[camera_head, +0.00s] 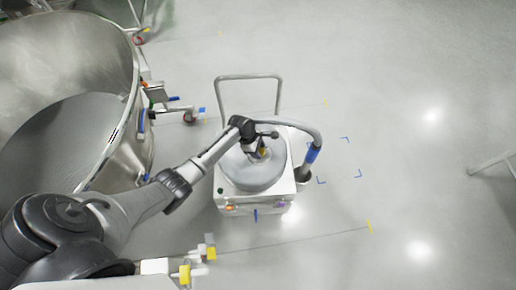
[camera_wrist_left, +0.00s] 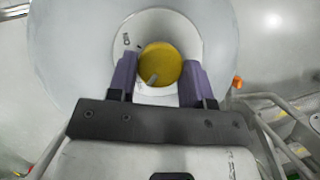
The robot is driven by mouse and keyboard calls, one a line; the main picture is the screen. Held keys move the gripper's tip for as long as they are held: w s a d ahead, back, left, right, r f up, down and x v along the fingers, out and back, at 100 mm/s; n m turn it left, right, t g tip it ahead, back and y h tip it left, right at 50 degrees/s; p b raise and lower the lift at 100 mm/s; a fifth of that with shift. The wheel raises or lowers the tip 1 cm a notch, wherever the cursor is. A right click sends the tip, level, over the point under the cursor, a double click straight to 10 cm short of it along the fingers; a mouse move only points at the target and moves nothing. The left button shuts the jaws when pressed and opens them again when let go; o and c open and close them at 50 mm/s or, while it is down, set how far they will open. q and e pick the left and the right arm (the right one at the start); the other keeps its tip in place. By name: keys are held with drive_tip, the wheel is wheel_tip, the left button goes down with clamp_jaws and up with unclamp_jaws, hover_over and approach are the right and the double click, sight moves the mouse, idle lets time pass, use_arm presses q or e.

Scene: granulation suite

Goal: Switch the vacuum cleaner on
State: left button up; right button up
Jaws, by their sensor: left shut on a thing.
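The vacuum cleaner (camera_head: 236,202) stands on the floor in the middle of the head view, a white wheeled box with a round grey top (camera_head: 240,172). My left gripper (camera_head: 258,152) reaches down over that top. In the left wrist view a round yellow knob (camera_wrist_left: 162,60) sits on a white disc (camera_wrist_left: 187,25), with a small grey pointer at its lower edge. The purple fingers of my left gripper (camera_wrist_left: 159,82) are shut on the knob, one on each side. A small dark mark shows on the disc at upper left. My right gripper is not in view.
A grey hose (camera_head: 303,128) with a blue band curves round the vacuum's right side. Its tubular push handle (camera_head: 248,77) rises behind. A large steel vessel (camera_head: 125,90) stands close on the left.

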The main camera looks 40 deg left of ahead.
use_arm(q)
drive_tip(key=shift+w+r+m+g+p, duration=0.1)
drive_tip(key=shift+r+m+g+p, duration=0.2)
drive_tip(key=shift+m+p, duration=0.85)
drive_tip(key=shift+f+m+h+p, duration=0.1)
drive_tip(key=shift+m+h+p, duration=0.15)
drive_tip(key=shift+h+p, duration=0.1)
drive_tip(key=shift+w+f+m+g, duration=0.1)
drive_tip(key=shift+m+g, duration=0.5)
drive_tip(key=shift+m, duration=0.3)
drive_tip(key=m+g, duration=0.1)
drive_tip(key=m, duration=0.1)
drive_tip(key=shift+f+m, duration=0.1)
drive_tip(key=shift+m, duration=0.3)
drive_tip(key=m, duration=0.1)
drive_tip(key=m+g, duration=0.1)
drive_tip(key=m, duration=0.1)
drive_tip(key=shift+w+m+b, duration=0.2)
drive_tip(key=shift+m+b, duration=0.1)
drive_tip(key=shift+b, duration=0.05)
drive_tip(key=m+y, duration=0.1)
drive_tip(key=m, duration=0.1)
drive_tip(key=m+g+y+b, duration=0.1)
drive_tip(key=m, duration=0.1)
drive_tip(key=shift+d+m+g, duration=0.15)
drive_tip(key=shift+m+g, duration=0.15)
drive_tip(key=shift+m+y, duration=0.25)
drive_tip(key=shift+m, duration=0.55)
